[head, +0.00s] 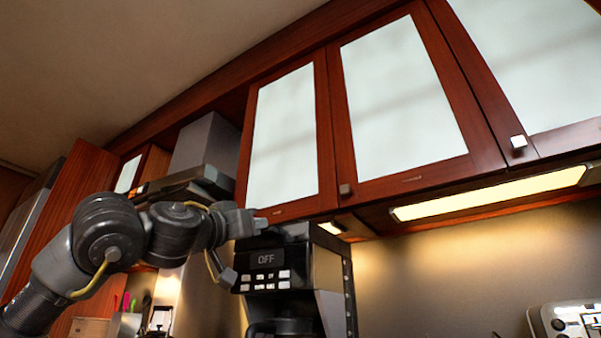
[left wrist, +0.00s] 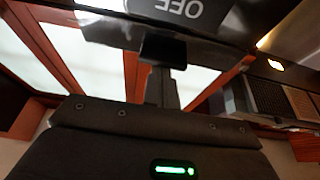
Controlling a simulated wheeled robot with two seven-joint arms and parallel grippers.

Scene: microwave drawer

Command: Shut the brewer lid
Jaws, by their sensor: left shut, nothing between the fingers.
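The brewer (head: 265,262) is a dark coffee machine with an OFF display and rows of white buttons. It stands under the wall cabinets. Its dark top (head: 290,232) lies just under the cabinet bottom; from this low angle I cannot tell how far its lid is open. My left gripper (head: 258,223) is shut and empty at the brewer's upper front left edge, and I cannot tell if it touches. In the left wrist view the shut fingers (left wrist: 163,48) lie in front of the brewer's glossy face, where OFF (left wrist: 183,8) shows upside down. My right gripper is not in view.
Wooden cabinets with frosted panes (head: 400,95) hang close above the brewer, leaving little room over it. A lit strip (head: 490,194) is under them. A light-coloured appliance (head: 568,320) stands at lower right. A range hood (head: 203,150) is behind my arm. The wall right of the brewer is clear.

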